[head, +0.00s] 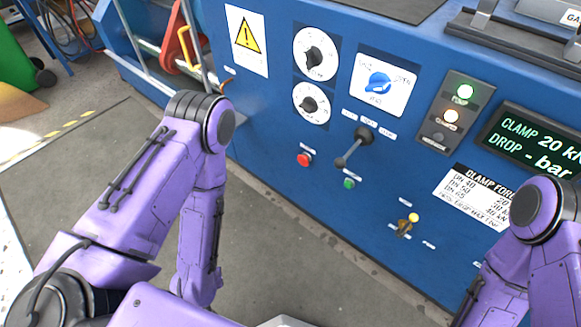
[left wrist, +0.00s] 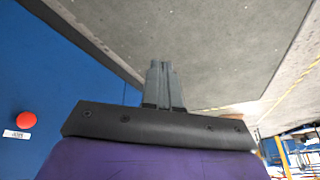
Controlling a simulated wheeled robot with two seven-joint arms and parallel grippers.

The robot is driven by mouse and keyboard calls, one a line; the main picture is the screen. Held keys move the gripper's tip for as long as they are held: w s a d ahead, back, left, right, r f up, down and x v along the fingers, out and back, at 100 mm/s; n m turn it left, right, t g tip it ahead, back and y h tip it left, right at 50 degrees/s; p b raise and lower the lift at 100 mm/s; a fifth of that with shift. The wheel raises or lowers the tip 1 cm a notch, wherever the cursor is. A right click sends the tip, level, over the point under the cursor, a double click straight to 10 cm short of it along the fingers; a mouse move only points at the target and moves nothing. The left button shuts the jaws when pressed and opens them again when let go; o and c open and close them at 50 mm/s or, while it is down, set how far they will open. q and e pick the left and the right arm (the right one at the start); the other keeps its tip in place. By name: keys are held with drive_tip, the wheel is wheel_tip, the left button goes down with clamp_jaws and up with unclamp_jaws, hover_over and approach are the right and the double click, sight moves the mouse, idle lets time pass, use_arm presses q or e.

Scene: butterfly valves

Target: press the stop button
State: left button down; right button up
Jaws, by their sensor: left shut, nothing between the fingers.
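The red button (head: 304,159) sits low on the blue front panel in the head view, with a small white label just above it. Its lettering is too small to read. The red button (left wrist: 26,119) also shows at the left edge of the left wrist view, beside its white label (left wrist: 16,134). My left gripper (left wrist: 162,66) is shut and empty, its fingers together over the grey floor and apart from the button. In the head view my left arm hangs down left of the button; its gripper is not visible there. My right gripper is out of view.
A green button (head: 349,183) and a black lever (head: 354,147) are close to the red button. Two dials (head: 315,54), a blue rotary switch (head: 378,83), a lamp box (head: 451,111) and a small brass toggle (head: 407,225) share the panel. The floor before it is clear.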

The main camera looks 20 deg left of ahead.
sight(302, 162)
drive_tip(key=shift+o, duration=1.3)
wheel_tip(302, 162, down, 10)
drive_tip(key=b, duration=0.9)
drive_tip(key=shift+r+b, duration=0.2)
drive_tip(key=shift+b, duration=0.1)
use_arm(q)
drive_tip(key=w+f+m+t+h+b, duration=0.1)
drive_tip(key=w+f+m+t+b, duration=0.1)
drive_tip(key=w+f+m+t, duration=0.3)
drive_tip(key=w+m+b, duration=0.1)
drive_tip(key=w+m, duration=0.2)
drive_tip(key=w, duration=0.4)
drive_tip(key=w+f+m+t+h+b, duration=0.1)
drive_tip(key=w+f+m+t+b, duration=0.2)
drive_tip(key=w, duration=0.4)
drive_tip(key=w+d+r+m+t+h+b, duration=0.2)
drive_tip(key=w+d+m+t+h+b, duration=0.1)
drive_tip(key=w+m+b, duration=0.2)
drive_tip(key=w+d+r+m+t+h+b, duration=0.2)
drive_tip(key=w+d+r+m+h+b, duration=0.1)
drive_tip(key=w+m, duration=0.6)
drive_tip(key=m+h+b, duration=0.1)
drive_tip(key=m, duration=0.2)
drive_tip(key=shift+r+m+t+h+b, duration=0.2)
drive_tip(key=shift+m+t+h+b, duration=0.1)
drive_tip(key=shift+m+t+b, duration=0.1)
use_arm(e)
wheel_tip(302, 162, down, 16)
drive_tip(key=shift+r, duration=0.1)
